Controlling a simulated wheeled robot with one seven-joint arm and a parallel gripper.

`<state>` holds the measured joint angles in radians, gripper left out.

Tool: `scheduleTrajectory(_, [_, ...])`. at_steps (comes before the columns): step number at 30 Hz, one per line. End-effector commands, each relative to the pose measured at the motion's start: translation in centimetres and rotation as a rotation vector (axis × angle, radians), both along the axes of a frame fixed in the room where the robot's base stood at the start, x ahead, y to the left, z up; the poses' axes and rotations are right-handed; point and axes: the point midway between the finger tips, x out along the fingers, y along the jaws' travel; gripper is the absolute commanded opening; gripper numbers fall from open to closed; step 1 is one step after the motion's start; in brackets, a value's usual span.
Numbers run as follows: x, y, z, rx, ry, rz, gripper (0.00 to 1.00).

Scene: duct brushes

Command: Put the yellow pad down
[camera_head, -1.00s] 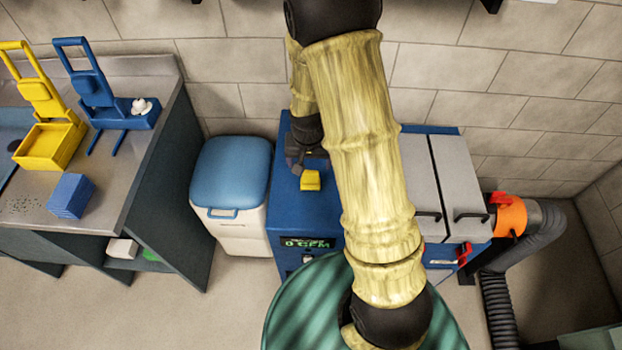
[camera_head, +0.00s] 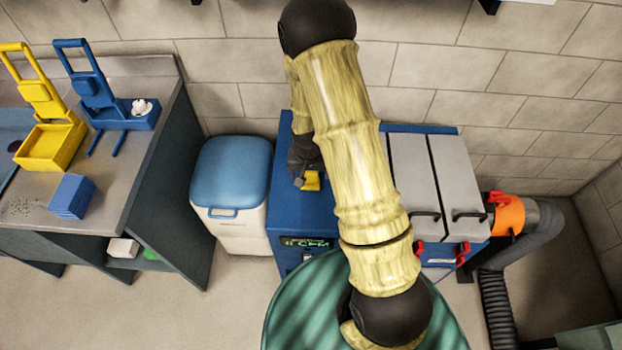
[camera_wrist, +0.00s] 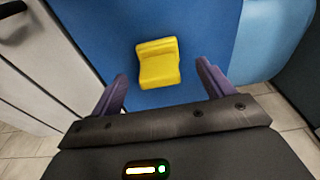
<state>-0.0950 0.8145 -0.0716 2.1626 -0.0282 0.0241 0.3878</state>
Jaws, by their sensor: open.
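The yellow pad (camera_wrist: 158,64) lies on the blue top (camera_wrist: 205,30) of a machine cabinet. In the head view the yellow pad (camera_head: 312,181) is partly covered by my gripper (camera_head: 300,177). In the wrist view my gripper (camera_wrist: 164,88) is open, with its two purple fingers spread wide. The pad shows between and just beyond the fingertips, and neither finger appears to touch it. I cannot tell the exact height of the fingers above the blue top.
A white bin with a blue lid (camera_head: 231,170) stands left of the cabinet. Grey double doors (camera_head: 455,185) and an orange duct collar (camera_head: 508,215) are on the right. A steel bench (camera_head: 125,160) at the left holds yellow and blue stands and a blue block (camera_head: 71,196).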

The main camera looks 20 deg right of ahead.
Motion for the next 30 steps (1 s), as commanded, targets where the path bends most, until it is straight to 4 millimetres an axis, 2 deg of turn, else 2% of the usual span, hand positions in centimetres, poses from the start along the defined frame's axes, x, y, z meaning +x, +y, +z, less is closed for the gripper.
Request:
scheduleTrajectory(12, [0.7, -0.4, -4.0, 0.000, 0.002, -0.001, 0.80])
scheduleTrajectory(29, [0.7, -0.5, -4.2, 0.000, 0.001, -0.003, 0.80])
scheduleTrajectory(30, [0.7, -0.5, -4.2, 0.000, 0.001, -0.002, 0.72])
